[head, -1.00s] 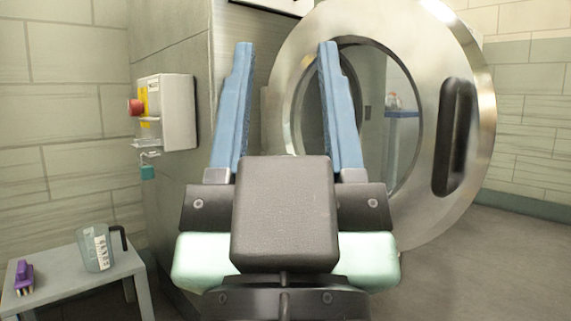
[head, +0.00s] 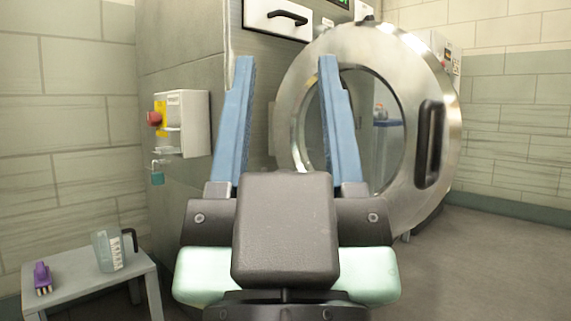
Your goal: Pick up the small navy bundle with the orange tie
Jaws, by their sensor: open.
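My gripper (head: 286,65) is in the middle of the head view, pointing away from me. Its two blue fingers are wide apart with nothing between them. I cannot make out a navy bundle with an orange tie anywhere in this view. A small grey and reddish thing (head: 380,111) shows through the round door's glass, on a blue surface; it is too small to identify. My gripper and arm hide part of the machine behind them.
A round metal door (head: 446,110) with a black handle stands open at centre right. A grey machine wall carries a white box (head: 190,120) with a red knob. A low table (head: 75,290) at lower left holds a jug (head: 106,252) and a purple brush (head: 42,276). Floor at right is clear.

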